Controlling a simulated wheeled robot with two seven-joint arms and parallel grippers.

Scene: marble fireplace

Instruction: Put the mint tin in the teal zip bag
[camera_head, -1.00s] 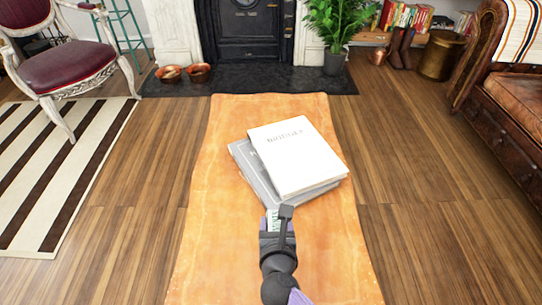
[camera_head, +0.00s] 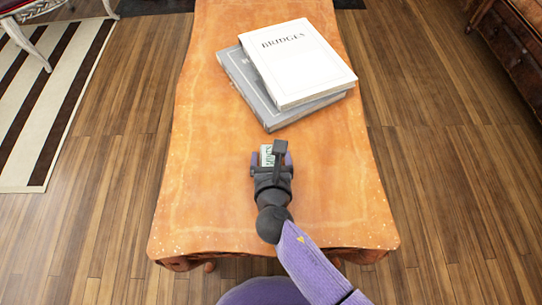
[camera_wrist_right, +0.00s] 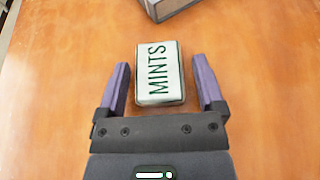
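The mint tin (camera_wrist_right: 160,73) is pale with dark green edges and "MINTS" lettering. It lies on the wooden table between the two purple fingers of my right gripper (camera_wrist_right: 160,66). In the right wrist view, a gap shows on each side of the tin, so the gripper is open around it. In the head view, my right gripper (camera_head: 270,156) partly covers the tin (camera_head: 266,154). The teal zip bag is not visible in either view. My left gripper is not in view.
A white book (camera_head: 297,62) titled "BRIDGES" lies on a grey book (camera_head: 243,80), just beyond the tin. The orange-brown table (camera_head: 205,185) is otherwise clear on both sides of my right arm. A striped rug (camera_head: 40,120) lies on the floor at left.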

